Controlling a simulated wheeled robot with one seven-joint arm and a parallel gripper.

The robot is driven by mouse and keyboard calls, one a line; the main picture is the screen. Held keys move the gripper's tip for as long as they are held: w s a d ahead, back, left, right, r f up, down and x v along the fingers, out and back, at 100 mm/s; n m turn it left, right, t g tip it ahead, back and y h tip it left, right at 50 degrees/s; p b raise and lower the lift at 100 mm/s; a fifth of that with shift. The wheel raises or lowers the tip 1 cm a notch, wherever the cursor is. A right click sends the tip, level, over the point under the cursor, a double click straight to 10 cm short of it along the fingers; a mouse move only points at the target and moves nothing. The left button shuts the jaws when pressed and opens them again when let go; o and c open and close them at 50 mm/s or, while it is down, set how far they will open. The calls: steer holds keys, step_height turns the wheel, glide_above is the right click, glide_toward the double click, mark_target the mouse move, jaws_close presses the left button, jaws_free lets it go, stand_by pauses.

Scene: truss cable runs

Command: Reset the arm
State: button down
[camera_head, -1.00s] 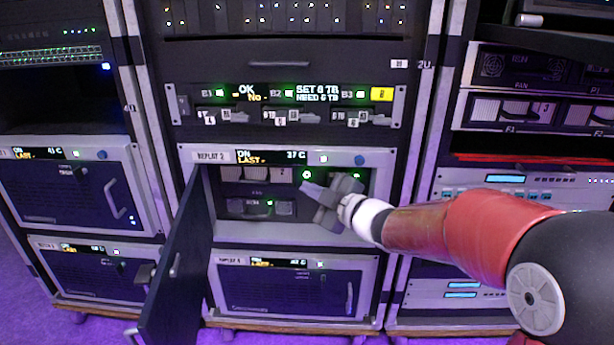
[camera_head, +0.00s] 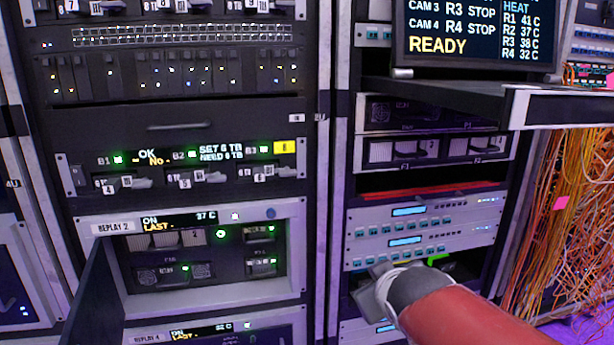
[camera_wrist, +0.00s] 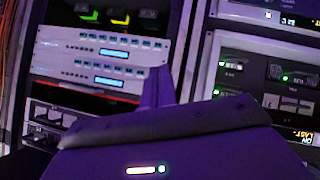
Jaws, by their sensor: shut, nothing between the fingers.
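My gripper (camera_head: 372,288) is in the lower middle of the head view, in front of the right-hand rack and to the right of the open Replay 2 bay (camera_head: 200,254). Its fingers are shut and empty; in the wrist view they show as a dark purple shape (camera_wrist: 158,88) pointing up. The fingertips are hard to make out in the head view. My red arm enters from the bottom right. The Replay 2 bay shows "ON" and "37 C", with modules and green lights inside. Its door (camera_head: 95,308) hangs open to the left.
A shelf (camera_head: 450,92) with a monitor (camera_head: 475,35) reading "READY" juts out at the upper right. Loose orange cables (camera_head: 560,210) hang at the far right. Light grey panels with buttons (camera_head: 420,232) sit behind my gripper. The open door sticks out at the lower left.

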steer(key=s+d+f+m+g, duration=0.2)
steer(key=s+f, duration=0.1)
steer(key=s, duration=0.5)
steer(key=s+d+f+m+g, duration=0.1)
steer(key=s+f+m+g, duration=0.15)
steer(key=s, duration=0.45)
step_height(320, 180, up, 8)
steer(key=s+p, duration=0.1)
steer(key=p, duration=0.7)
steer(key=shift+s+m, duration=0.35)
steer(key=shift+s, duration=0.05)
steer(key=shift+f+g, duration=0.1)
steer(key=shift+g, duration=0.15)
